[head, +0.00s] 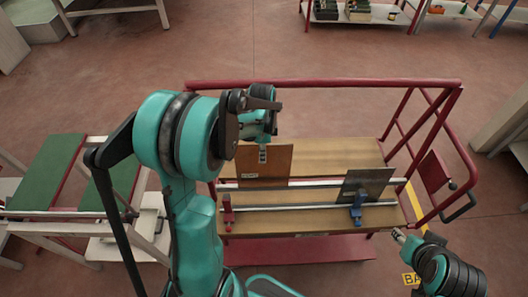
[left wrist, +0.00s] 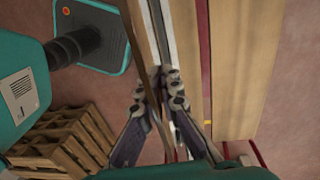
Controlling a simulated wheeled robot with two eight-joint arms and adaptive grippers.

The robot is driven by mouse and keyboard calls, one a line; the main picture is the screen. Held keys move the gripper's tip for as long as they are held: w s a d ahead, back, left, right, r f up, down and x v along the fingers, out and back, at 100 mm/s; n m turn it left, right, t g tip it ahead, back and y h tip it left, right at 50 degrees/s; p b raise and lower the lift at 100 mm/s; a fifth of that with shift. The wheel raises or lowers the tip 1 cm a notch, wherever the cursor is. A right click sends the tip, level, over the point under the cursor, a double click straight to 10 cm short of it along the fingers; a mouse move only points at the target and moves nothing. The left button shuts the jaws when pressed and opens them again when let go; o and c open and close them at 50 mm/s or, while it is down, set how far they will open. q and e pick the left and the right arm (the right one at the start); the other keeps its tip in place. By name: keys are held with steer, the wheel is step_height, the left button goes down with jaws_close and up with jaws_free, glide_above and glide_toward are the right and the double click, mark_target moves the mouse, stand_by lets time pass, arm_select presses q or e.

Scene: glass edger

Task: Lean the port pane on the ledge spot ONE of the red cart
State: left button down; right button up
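The red cart (head: 325,83) stands ahead, with wooden boards and two pale ledge rails (head: 310,206) across it. A brown pane (head: 278,160) with a small label, too small to read surely, stands near-upright at the rear rail, left of the middle. My left gripper (head: 263,154) is shut on its top edge. In the left wrist view the fingers (left wrist: 165,97) pinch the pane (left wrist: 143,50), seen edge-on. Its lower edge is at the rail; I cannot tell whether it touches. My right arm shows at the lower right; its gripper's fingers are not clear (head: 399,236).
A dark grey pane (head: 367,182) leans on the cart's right part, behind a blue clamp (head: 357,209). A red clamp (head: 228,209) is on the front rail at the left. A green-topped table (head: 48,172) stands left. A wooden pallet (left wrist: 65,137) shows in the wrist view.

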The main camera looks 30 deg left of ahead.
mark_target(262, 183)
arm_select(q)
steer(key=shift+a, duration=0.1)
steer(key=shift+s+d+f+b, duration=0.1)
steer(key=shift+s+f+b, duration=0.05)
steer(key=shift+f+b, duration=2.3)
steer(key=shift+s+d+f+b, duration=0.2)
steer(key=shift+f+b, duration=1.8)
steer(key=shift+f, duration=0.9)
steer(key=shift+s+d+f+b, duration=0.1)
steer(key=shift+s+f+b, duration=0.05)
steer(key=shift+f+b, duration=2.3)
steer(key=shift+f, duration=0.65)
steer(key=c, duration=2.2)
jaws_free()
steer(key=o, duration=0.6)
steer(key=shift+c, duration=0.2)
steer(key=r, duration=1.2)
steer(key=shift+w+a, duration=0.3)
steer(key=shift+w, duration=0.05)
